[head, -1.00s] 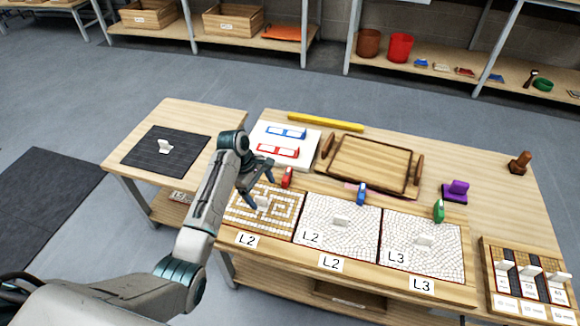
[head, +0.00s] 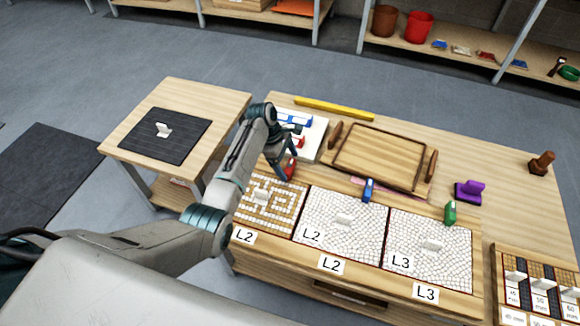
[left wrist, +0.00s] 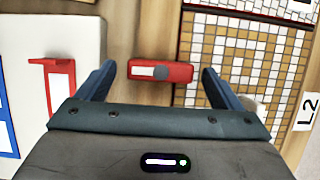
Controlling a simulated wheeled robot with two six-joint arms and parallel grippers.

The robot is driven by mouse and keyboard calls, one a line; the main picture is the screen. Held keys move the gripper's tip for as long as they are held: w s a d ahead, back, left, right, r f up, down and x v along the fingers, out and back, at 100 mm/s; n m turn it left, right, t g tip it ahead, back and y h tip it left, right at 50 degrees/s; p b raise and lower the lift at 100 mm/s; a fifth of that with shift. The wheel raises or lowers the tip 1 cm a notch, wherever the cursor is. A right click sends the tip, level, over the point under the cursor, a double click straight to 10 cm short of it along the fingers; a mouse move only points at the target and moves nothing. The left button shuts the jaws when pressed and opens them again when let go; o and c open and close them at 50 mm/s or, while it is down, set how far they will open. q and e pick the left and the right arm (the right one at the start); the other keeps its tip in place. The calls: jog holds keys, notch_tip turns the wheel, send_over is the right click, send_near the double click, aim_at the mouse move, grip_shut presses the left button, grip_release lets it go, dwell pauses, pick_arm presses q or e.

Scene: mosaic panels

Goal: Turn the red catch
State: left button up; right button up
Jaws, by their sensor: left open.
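The red catch (left wrist: 178,71) lies between the two open fingers of my left gripper (left wrist: 160,80) in the left wrist view, with a visible gap toward the right finger. In the head view the red catch (head: 289,169) is at the back edge of the left mosaic panel (head: 246,206), and my left gripper (head: 284,172) is right at it. Part of the catch is hidden by the gripper there. Whether either finger touches it I cannot tell. My right gripper is out of view.
A blue catch (head: 368,190) and a green catch (head: 450,213) stand behind the other two white panels. A white board (head: 314,140) with red and blue pieces lies behind my gripper. A wooden tray (head: 340,172) and a purple piece (head: 468,192) are to the right.

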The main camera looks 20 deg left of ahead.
pick_arm(q)
jog(key=shift+x, duration=1.2)
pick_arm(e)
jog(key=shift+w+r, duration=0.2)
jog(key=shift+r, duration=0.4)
pick_arm(q)
jog(key=c, duration=1)
